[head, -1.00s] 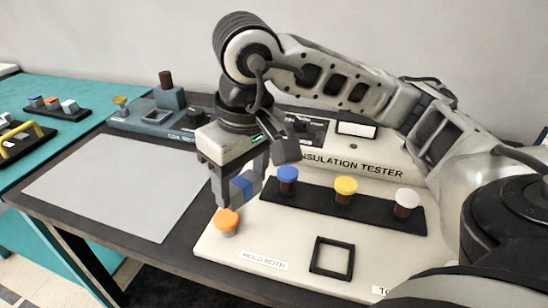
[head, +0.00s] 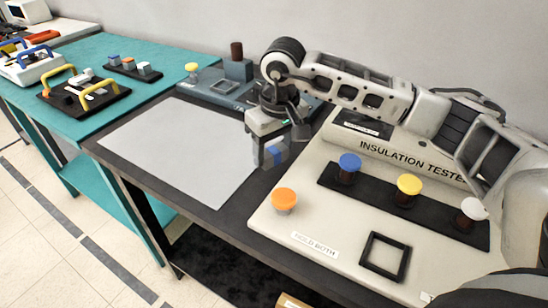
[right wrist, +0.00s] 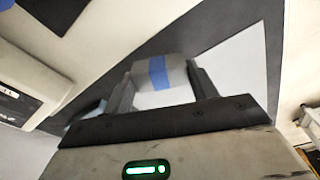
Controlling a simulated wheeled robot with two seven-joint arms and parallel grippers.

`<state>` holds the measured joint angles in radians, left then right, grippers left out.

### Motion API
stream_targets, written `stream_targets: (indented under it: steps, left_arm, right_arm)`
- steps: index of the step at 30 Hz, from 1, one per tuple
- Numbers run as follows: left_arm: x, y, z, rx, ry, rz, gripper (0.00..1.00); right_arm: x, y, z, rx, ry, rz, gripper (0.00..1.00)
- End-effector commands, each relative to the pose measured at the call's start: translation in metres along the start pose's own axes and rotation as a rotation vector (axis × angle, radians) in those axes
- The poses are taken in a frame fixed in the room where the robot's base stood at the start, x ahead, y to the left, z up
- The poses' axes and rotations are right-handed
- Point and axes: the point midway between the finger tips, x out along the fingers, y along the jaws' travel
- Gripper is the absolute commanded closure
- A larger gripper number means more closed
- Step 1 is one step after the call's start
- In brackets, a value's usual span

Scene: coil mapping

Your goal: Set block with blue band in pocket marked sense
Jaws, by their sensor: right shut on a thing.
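The block with the blue band, a grey block (head: 275,153), is held in my right gripper (head: 269,158), which is shut on it above the dark bench strip between the grey sheet and the tester. In the right wrist view the block (right wrist: 158,72) sits between both fingers (right wrist: 160,88), its blue band across the middle. A black square frame (head: 385,257) is on the front of the insulation tester. Another small square frame (head: 223,88) is on the blue-grey device at the back. I cannot read a "sense" mark on either. My left gripper is out of view.
The cream insulation tester (head: 335,215) carries an orange knob (head: 284,198) and blue, yellow and white knobs on a black strip. A flat grey sheet (head: 170,155) lies clear to the left. A teal table (head: 75,75) holds trays with yellow handles and small blocks.

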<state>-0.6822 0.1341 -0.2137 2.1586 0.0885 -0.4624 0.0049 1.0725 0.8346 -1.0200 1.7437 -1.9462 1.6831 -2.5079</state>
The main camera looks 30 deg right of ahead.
Motion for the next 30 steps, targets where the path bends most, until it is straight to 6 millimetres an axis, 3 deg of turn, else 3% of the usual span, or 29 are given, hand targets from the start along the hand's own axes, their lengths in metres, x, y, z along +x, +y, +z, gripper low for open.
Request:
stream_targets:
  steps: [7, 18, 19, 21, 30]
  left_arm:
    - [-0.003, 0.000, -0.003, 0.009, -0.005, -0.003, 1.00]
    - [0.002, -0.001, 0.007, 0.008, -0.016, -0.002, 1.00]
    - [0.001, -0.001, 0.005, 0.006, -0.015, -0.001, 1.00]
    - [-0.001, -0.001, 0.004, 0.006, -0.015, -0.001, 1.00]
    - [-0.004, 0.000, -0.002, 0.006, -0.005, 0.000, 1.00]
  right_arm:
    - [0.032, 0.001, 0.003, 0.000, -0.004, 0.000, 0.68]
    - [0.038, 0.001, 0.003, 0.000, -0.001, 0.001, 0.68]
    - [0.037, 0.001, 0.003, 0.000, -0.001, 0.001, 0.37]
    - [0.036, 0.001, 0.003, 0.000, -0.002, 0.000, 0.21]
    - [0.034, 0.001, 0.003, 0.001, -0.002, 0.000, 0.21]
